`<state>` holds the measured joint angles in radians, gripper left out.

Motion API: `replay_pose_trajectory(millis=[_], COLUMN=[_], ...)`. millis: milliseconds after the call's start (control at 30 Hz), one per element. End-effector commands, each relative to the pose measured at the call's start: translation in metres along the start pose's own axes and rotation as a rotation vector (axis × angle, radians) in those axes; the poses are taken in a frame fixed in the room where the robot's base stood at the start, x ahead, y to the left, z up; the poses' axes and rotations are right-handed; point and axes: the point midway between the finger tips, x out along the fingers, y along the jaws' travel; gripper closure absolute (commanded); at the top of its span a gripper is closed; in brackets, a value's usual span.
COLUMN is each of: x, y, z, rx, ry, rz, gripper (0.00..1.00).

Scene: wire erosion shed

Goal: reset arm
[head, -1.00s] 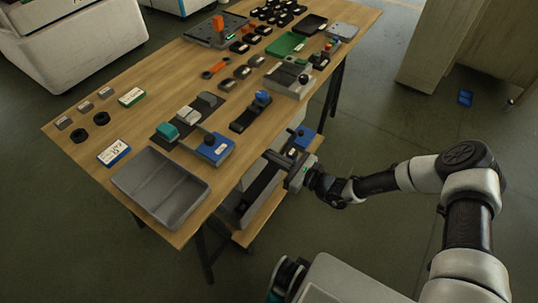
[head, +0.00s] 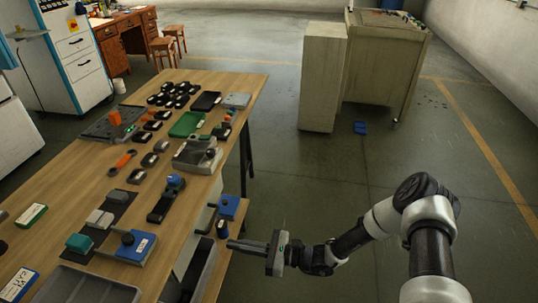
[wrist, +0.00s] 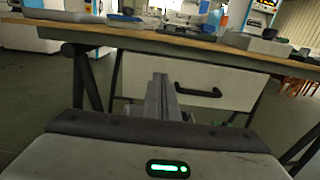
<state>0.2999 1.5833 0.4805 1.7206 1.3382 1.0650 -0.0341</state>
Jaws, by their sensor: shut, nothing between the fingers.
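My gripper (head: 233,244) is off the right long edge of the wooden workbench (head: 222,82) in the head view. Its fingers are closed together with nothing between them, and they point left toward the bench. In the wrist view my gripper (wrist: 160,82) points at a pale drawer front with a dark handle (wrist: 198,90) under the bench top. The fingertips look apart from the drawer, though the distance is hard to tell.
The bench holds a grey tray (head: 90,290), a green tray (head: 187,124), blue-and-grey fixtures (head: 137,246) and several small dark blocks. A wooden cabinet (head: 322,80) stands at the back, with a blue item (head: 360,128) on the floor.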

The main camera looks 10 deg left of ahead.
Motion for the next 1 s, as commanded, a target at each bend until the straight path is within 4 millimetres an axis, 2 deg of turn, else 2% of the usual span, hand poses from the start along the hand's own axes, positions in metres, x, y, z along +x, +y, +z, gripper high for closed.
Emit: replay_pose_trajectory(millis=[167, 267, 367, 667, 1000], x=[-0.003, -0.012, -0.028, -0.095, -0.183], y=[-0.001, -0.001, 0.002, 0.018, 0.042], z=[0.009, 0.029, 0.057, 0.143, 0.243], rx=[-0.037, -0.122, -0.253, -0.650, -1.045], ry=[0.017, 0.062, 0.138, 0.433, 0.820], rz=[0.029, 0.101, 0.212, 0.539, 0.800], gripper=[1.00, 1.00, 1.00, 1.00, 1.00])
